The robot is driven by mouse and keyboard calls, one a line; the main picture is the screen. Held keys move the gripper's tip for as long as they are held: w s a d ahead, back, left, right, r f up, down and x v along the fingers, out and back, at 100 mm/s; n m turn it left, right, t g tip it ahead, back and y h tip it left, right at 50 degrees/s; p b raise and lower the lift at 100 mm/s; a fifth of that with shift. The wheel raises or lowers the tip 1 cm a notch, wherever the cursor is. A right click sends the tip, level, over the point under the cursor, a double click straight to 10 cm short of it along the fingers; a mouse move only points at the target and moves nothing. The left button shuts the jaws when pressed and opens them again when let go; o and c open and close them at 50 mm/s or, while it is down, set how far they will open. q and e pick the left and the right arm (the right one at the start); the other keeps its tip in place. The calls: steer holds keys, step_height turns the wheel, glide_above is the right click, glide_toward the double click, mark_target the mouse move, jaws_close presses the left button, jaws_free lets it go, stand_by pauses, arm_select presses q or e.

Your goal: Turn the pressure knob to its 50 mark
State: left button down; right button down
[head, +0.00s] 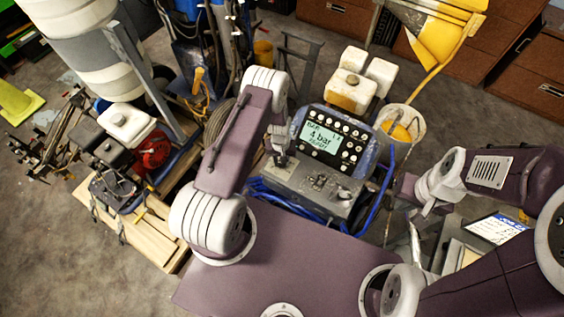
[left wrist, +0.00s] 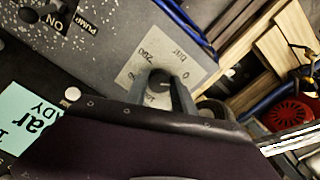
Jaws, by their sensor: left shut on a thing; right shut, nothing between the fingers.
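The pressure knob (left wrist: 159,77) is a small dark round knob on a light dial plate (left wrist: 150,52) marked "bar", "0" and "200"; other marks are partly covered. My left gripper (left wrist: 160,92) is shut on the knob, one finger on each side. I cannot read which mark the knob points to. In the head view my left gripper (head: 281,158) reaches down to the left part of the grey control box (head: 338,205) and hides the knob. The display (head: 320,137) reads "4 bar". My right gripper (head: 420,208) is shut and empty, right of the box.
A pump switch (left wrist: 28,15) marked "ON" sits on the same box. Blue hoses (head: 284,203) run along the box's front and left. A bucket (head: 402,122) stands behind at the right. An engine with a white tank (head: 127,124) stands at the left.

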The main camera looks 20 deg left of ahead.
arm_select(q)
steer(key=m+b, duration=0.3)
steer(key=m, duration=0.2)
steer(key=shift+a+f+b, duration=0.1)
steer(key=shift+f+b, duration=0.05)
steer(key=shift+b, duration=0.25)
steer(key=shift+w+m+b, duration=0.1)
steer(key=shift+m+b, duration=1.05)
steer(key=shift+m, duration=1.25)
steer(key=shift+r, duration=0.2)
steer(key=c, duration=1.1)
jaws_free()
steer(key=shift+o, duration=0.2)
step_height(320, 180, up, 9)
steer(key=b, duration=0.1)
steer(key=shift+a, duration=0.15)
